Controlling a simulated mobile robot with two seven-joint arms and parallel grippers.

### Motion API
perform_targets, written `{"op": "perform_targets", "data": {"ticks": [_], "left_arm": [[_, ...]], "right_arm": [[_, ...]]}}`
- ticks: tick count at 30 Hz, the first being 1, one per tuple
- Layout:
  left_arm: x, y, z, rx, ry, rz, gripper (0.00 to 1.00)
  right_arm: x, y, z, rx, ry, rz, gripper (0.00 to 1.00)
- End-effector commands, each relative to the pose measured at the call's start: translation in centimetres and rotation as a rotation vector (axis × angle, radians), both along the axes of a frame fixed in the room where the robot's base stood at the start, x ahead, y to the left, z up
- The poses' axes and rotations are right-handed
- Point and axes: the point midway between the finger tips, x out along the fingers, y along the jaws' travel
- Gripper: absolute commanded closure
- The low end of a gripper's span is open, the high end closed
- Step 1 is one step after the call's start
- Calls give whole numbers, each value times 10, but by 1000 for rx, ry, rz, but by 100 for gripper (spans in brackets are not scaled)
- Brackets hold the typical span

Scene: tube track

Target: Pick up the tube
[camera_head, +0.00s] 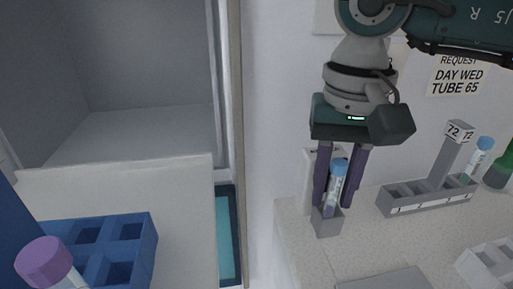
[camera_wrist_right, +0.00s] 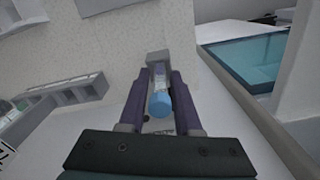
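A tube with a blue cap (camera_head: 337,180) stands slightly tilted in a small grey single-slot holder (camera_head: 326,222) at the left end of the counter. Its blue cap also shows in the right wrist view (camera_wrist_right: 159,104). My right gripper (camera_head: 337,200) points down with its two purple fingers on either side of the tube. It is open, with narrow gaps visible between fingers and tube in the wrist view. The lower end of the tube is hidden in the holder. My left gripper is not in view.
A grey multi-slot rack (camera_head: 432,198) with a "72" post and another blue-capped tube (camera_head: 479,154) stands to the right, beside a green bottle (camera_head: 499,170). A blue rack (camera_head: 148,251) and a purple-capped tube (camera_head: 46,262) are at lower left. A wall sign (camera_head: 458,78) reads "TUBE 65".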

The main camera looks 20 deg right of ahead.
Motion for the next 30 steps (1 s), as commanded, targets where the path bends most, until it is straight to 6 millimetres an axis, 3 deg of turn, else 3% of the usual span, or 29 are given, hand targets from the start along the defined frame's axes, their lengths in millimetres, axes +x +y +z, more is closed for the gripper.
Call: {"op": "perform_targets", "data": {"ticks": [1,8,20,26,30], "left_arm": [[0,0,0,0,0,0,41],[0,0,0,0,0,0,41],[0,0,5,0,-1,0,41],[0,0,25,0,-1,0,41],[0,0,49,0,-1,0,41]], "right_arm": [[0,0,0,0,0,0,75],[0,0,0,0,0,0,100],[0,0,6,0,-1,-2,100],[1,2,34,0,-2,-9,100],[2,4,70,0,-4,-18,100]]}}
